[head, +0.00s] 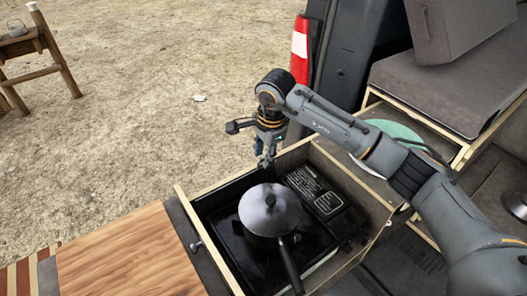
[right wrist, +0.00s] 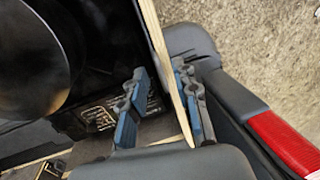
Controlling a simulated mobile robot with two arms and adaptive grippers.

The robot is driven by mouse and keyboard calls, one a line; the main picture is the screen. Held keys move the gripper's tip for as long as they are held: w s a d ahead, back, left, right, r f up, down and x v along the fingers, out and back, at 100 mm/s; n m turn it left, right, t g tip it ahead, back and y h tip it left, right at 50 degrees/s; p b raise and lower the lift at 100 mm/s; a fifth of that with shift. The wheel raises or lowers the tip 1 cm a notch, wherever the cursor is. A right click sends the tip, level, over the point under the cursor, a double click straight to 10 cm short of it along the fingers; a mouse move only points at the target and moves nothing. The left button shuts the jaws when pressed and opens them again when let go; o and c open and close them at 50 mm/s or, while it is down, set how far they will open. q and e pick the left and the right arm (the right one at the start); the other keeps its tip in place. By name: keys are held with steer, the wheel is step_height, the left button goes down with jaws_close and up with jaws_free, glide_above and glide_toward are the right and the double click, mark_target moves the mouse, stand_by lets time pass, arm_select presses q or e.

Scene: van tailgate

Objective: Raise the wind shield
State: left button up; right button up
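A pull-out box with pale wooden edges (head: 349,177) holds a dark stove (head: 220,224) with a lidded grey pan (head: 268,211) on it. No raised shield stands around the stove. I cannot tell a folded wind shield apart from the dark lining and the walls. My right gripper (head: 265,160) points down at the box's far edge. In the right wrist view my right gripper (right wrist: 162,107) is open, its two blue-padded fingers on either side of a thin pale wooden edge (right wrist: 160,55). The left finger is clearly apart from it; contact on the right is unclear. My left gripper is out of view.
A wooden tabletop (head: 125,258) lies left of the box. The van's red and white tail light (head: 300,52) and dark body stand just beyond my right arm. Grey cushions (head: 425,85) and a green round thing (head: 397,130) are at right. Open sandy ground lies behind.

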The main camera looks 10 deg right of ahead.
jaws_close()
